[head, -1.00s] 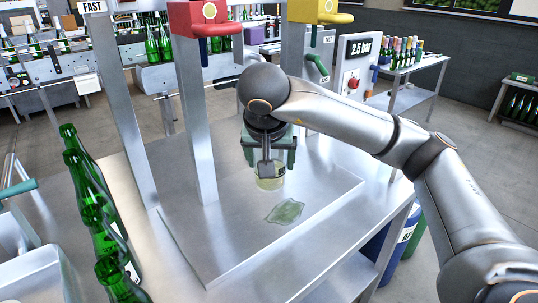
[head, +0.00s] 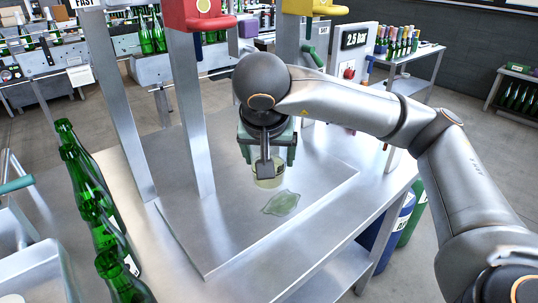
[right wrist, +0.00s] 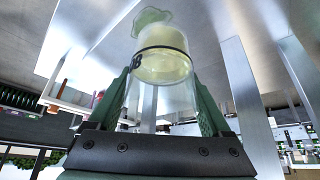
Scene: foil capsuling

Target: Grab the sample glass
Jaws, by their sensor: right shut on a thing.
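The sample glass (head: 268,178) is a small clear vessel with pale yellow liquid and a dark ring around it. My right gripper (head: 267,160) comes down over it from above and is shut on it; the fingers hide much of it in the head view. In the right wrist view the glass (right wrist: 162,65) is between the two green fingers (right wrist: 165,105). I cannot tell whether its bottom touches the steel plate. My left gripper is not in view.
A green patch (head: 281,202) lies on the raised steel plate (head: 225,250) just in front of the glass. Metal posts (head: 195,120) stand behind and left of the gripper. A row of green bottles (head: 97,215) lines the left side. The plate's front is clear.

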